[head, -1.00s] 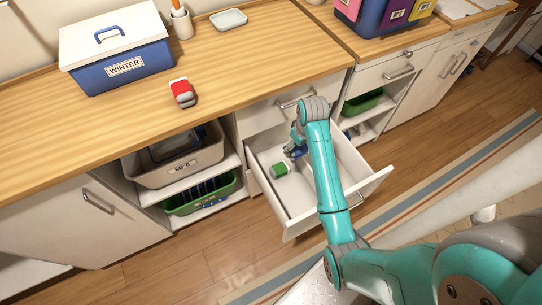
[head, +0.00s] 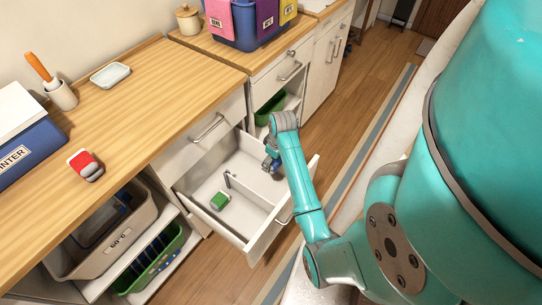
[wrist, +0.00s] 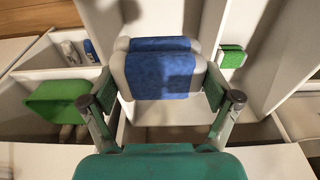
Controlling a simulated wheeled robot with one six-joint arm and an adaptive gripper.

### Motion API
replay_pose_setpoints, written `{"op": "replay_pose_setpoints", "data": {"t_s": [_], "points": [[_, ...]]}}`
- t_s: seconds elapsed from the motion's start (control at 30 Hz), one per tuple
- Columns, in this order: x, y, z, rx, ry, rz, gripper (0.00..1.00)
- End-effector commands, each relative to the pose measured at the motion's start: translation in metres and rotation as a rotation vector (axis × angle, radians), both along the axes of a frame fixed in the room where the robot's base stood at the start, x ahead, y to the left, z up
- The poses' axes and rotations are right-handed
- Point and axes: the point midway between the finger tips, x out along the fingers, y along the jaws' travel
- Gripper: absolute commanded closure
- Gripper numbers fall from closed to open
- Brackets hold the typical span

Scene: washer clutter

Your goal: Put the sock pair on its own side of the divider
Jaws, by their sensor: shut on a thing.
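My gripper (head: 270,157) is over the far right part of the open drawer (head: 246,246). In the wrist view its fingers are shut on both sides of a blue-and-grey sock pair (wrist: 160,76). In the head view only a small blue bit of that pair (head: 272,166) shows beside my arm. A green-and-white pair (head: 219,201) lies on the drawer floor at the left; it also shows at the upper right of the wrist view (wrist: 232,57). A thin divider (head: 227,180) stands in the drawer between the green pair and my gripper. I cannot tell whether the held pair touches the floor.
A red-and-white pair (head: 85,165) lies on the wooden counter (head: 150,95). A WINTER box (head: 25,150) stands at its left. A grey bin (head: 110,240) and a green basket (head: 155,260) sit on shelves beside the drawer. Another green bin (head: 270,107) is in the cabinet beyond.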

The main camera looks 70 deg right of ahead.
Motion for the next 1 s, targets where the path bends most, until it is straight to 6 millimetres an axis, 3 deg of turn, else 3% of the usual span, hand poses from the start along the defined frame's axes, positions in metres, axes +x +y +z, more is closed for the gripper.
{"op": "replay_pose_setpoints", "data": {"t_s": [0.5,0.97,1.0], "points": [[0.000,0.000,-0.046,0.000,0.000,0.001,0.53],[0.000,0.000,-0.052,-0.001,-0.001,0.001,0.53],[0.000,0.000,-0.052,-0.001,-0.001,0.000,0.07]]}}
